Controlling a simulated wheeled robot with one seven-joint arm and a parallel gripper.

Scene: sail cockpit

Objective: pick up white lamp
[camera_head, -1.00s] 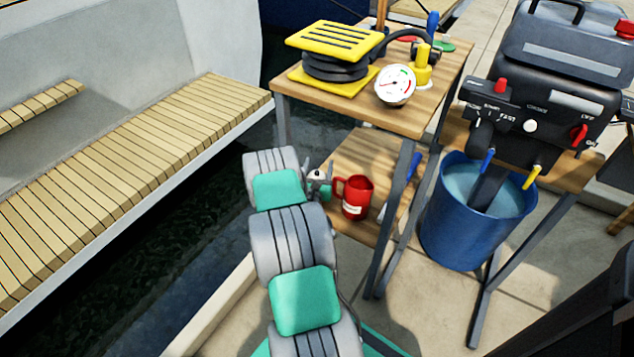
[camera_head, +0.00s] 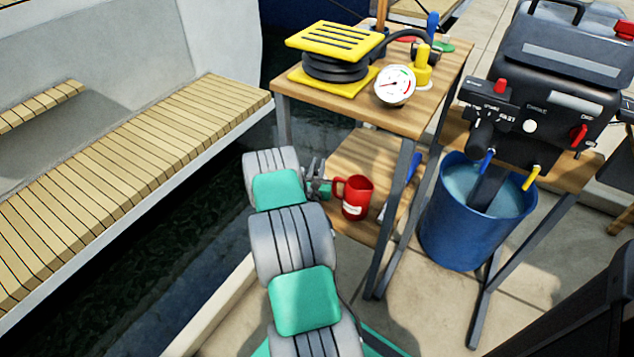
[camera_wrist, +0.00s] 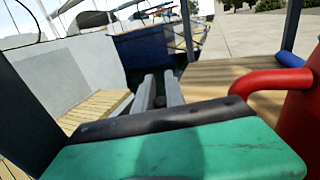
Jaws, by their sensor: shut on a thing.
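My gripper (camera_head: 317,180) is above the lower wooden shelf of the small table, just left of the red mug, partly hidden behind my grey and green arm. Its fingers are shut. The white lamp, a small pale round thing seen at the fingers a second ago, does not show clearly now; the fingers and arm hide it. In the wrist view the two grey fingers (camera_wrist: 159,88) point away over my green link, and the lamp cannot be made out there.
The red mug (camera_head: 356,197) stands close to the right of my gripper and fills the wrist view's right edge. Table legs and the upper top, with a yellow hose reel (camera_head: 334,55) and a gauge (camera_head: 394,86), stand close by. A blue bucket (camera_head: 470,225) is further right.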

